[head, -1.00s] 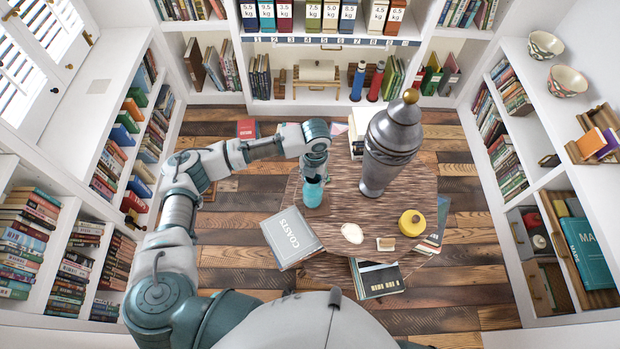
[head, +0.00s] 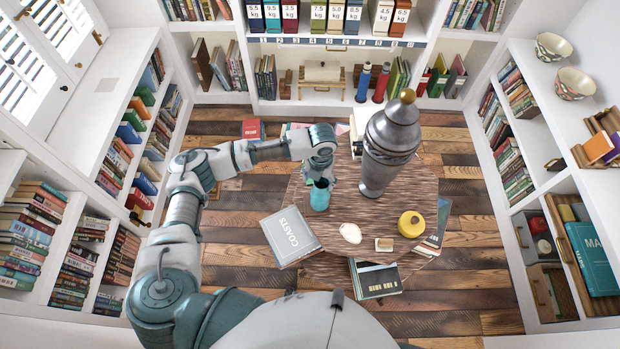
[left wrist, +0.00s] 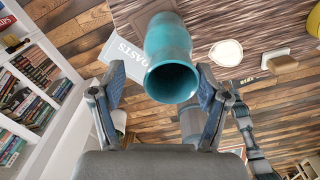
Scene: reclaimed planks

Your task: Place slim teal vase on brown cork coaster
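The slim teal vase (head: 319,198) stands about upright over the left part of the round wooden table (head: 335,215). My left gripper (head: 320,177) is at its upper end. In the left wrist view, the vase (left wrist: 170,55) has its open mouth facing the camera, between the spread fingers of my left gripper (left wrist: 161,82). A gap shows on the vase's left side; its rim is close to the right finger, and I cannot tell if they touch. My right gripper is not clearly identifiable.
A tall silver lidded urn (head: 388,150) stands right of the vase. A grey COASTS book (head: 288,238), a white oval dish (head: 350,233), a small tan block (head: 384,244) and a yellow round object (head: 411,224) are nearby. Bookshelves surround the table.

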